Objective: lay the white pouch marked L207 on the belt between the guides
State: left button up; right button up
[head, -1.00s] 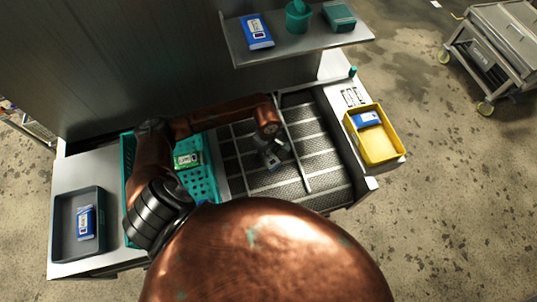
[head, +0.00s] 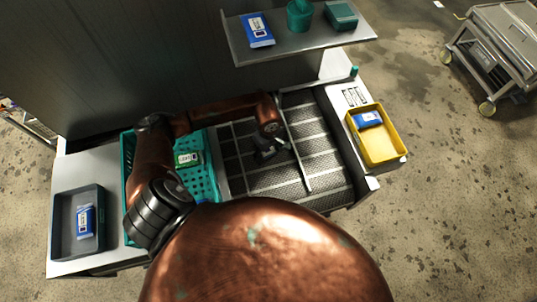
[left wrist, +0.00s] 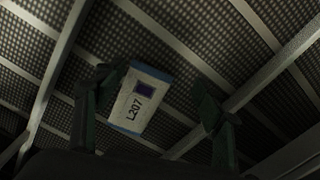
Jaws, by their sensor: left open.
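The white pouch marked L207 (left wrist: 138,98), with blue edges and a dark square, shows in the left wrist view on the ribbed belt (left wrist: 190,25). It sits between two pale guide bars, a left one (left wrist: 52,80) and a right one (left wrist: 268,75). My left gripper (left wrist: 157,88) is open around it; the left finger is close to the pouch edge, the right finger clearly apart. In the head view my left gripper (head: 266,150) is over the belt (head: 325,170), beside a guide bar (head: 296,150), and I cannot make out the pouch there. My right gripper is not in view.
A teal basket (head: 205,185) with a green-marked pouch (head: 187,159) stands left of the belt. A grey tray (head: 98,230) is farther left, a yellow bin (head: 385,158) right, each with a blue pouch. A shelf (head: 300,50) is behind, a cart (head: 500,50) far right.

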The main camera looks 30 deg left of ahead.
pick_arm(q)
notch_tip(320, 180, up, 11)
dwell(0.3)
